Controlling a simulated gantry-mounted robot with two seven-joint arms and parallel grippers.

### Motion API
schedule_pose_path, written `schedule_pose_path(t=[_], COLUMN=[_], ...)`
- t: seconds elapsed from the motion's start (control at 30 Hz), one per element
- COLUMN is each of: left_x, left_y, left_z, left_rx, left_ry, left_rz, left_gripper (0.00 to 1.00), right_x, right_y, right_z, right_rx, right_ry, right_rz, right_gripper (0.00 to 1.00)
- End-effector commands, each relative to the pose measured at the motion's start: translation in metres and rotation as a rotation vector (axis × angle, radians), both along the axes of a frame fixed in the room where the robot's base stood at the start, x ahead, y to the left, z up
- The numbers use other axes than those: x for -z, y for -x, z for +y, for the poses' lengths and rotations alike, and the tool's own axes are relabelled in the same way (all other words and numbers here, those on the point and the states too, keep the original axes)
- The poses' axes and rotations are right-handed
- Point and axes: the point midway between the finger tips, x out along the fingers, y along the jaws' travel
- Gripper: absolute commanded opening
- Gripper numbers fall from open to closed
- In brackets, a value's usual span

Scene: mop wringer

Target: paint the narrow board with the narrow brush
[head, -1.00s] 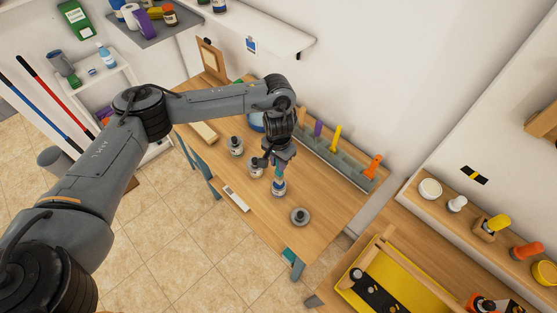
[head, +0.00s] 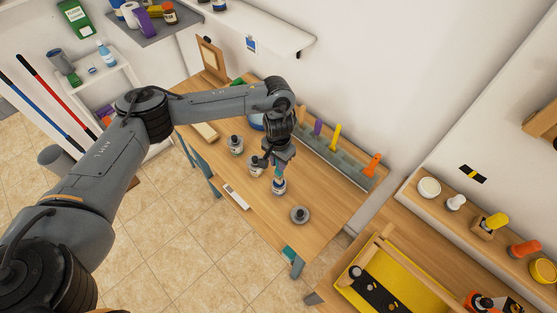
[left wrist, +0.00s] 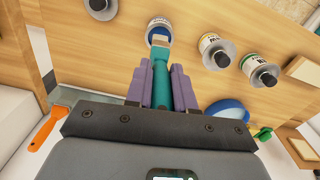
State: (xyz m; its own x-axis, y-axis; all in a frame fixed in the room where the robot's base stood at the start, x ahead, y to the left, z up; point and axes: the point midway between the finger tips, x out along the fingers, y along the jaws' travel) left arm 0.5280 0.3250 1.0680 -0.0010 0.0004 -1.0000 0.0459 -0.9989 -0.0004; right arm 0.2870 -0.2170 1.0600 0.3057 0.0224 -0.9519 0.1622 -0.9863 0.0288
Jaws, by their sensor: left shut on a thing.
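My left gripper (head: 279,160) is shut on a teal-handled narrow brush (left wrist: 160,82), and its purple fingers sit on both sides of the handle in the left wrist view. The brush points down, with its pale head at the mouth of an open paint jar (head: 279,187). This jar (left wrist: 158,24) shows blue around its opening in the left wrist view. I cannot tell how deep the bristles are. A pale wooden board (head: 206,132) lies at the table's left part. I cannot tell which piece is the narrow board. My right gripper is not in view.
Two dark-capped jars (head: 236,146) (head: 254,170) stand left of the open jar. A loose dark lid (head: 300,214) lies to its right, and a white strip (head: 236,198) near the front edge. A grey rack (head: 323,147) of coloured handles lines the back.

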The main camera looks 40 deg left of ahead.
Motion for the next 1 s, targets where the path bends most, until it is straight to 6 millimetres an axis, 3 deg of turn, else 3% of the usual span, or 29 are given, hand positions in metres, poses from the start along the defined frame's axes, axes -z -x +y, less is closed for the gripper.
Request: schedule_pose_path(t=[1.0], left_x=[0.016], left_y=[0.0], left_z=[0.0], left_rx=[0.0], left_ry=[0.0], left_rz=[-0.001], left_gripper=[0.0], right_x=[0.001], right_y=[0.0], right_z=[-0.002], right_rx=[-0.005], right_ry=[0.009], right_rz=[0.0], right_gripper=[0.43])
